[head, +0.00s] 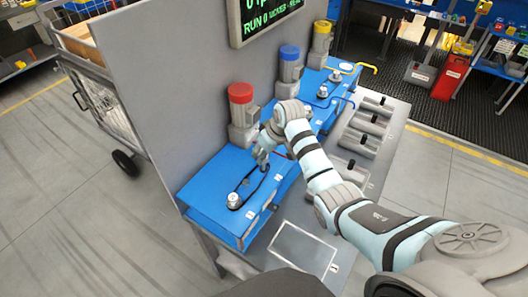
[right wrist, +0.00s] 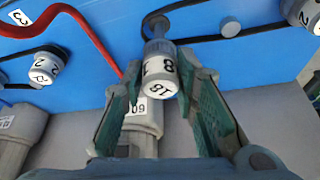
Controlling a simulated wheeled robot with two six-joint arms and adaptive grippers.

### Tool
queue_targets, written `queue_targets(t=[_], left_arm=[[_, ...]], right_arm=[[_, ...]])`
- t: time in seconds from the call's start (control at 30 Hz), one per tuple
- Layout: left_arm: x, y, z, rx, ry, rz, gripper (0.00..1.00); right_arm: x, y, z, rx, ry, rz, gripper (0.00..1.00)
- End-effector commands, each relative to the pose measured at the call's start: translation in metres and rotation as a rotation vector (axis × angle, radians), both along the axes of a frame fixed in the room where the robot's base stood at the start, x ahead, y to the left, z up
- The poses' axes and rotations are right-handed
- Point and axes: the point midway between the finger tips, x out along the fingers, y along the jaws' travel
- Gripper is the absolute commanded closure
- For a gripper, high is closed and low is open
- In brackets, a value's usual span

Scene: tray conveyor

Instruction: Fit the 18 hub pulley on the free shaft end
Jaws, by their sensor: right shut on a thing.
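My right gripper (head: 262,158) is over the near blue deck (head: 200,192), beside the red-capped motor. In the right wrist view the same gripper (right wrist: 165,90) is shut on a grey pulley (right wrist: 160,72) with a white band marked 18. The pulley's narrow end points at a round dark shaft end (right wrist: 156,24) on the blue deck. The two line up closely, and I cannot tell whether they touch. A black belt (right wrist: 200,38) runs from around that shaft end to the right. My left gripper is not in view.
The red-capped motor (head: 241,108) stands close behind the gripper. A silver hub (head: 233,200) sits at the deck's near end. A red bent handle (right wrist: 90,35) lies left of the held pulley. Grey holders (head: 350,168) line the right side. An outlined area (head: 300,250) is bare.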

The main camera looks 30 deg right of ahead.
Motion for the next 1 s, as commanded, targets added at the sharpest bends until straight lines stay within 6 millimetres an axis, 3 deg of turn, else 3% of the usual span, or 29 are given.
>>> queue_targets(t=[1.0], left_arm=[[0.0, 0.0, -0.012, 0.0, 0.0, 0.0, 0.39]], right_arm=[[0.0, 0.0, -0.026, 0.0, 0.001, 0.0, 1.0]])
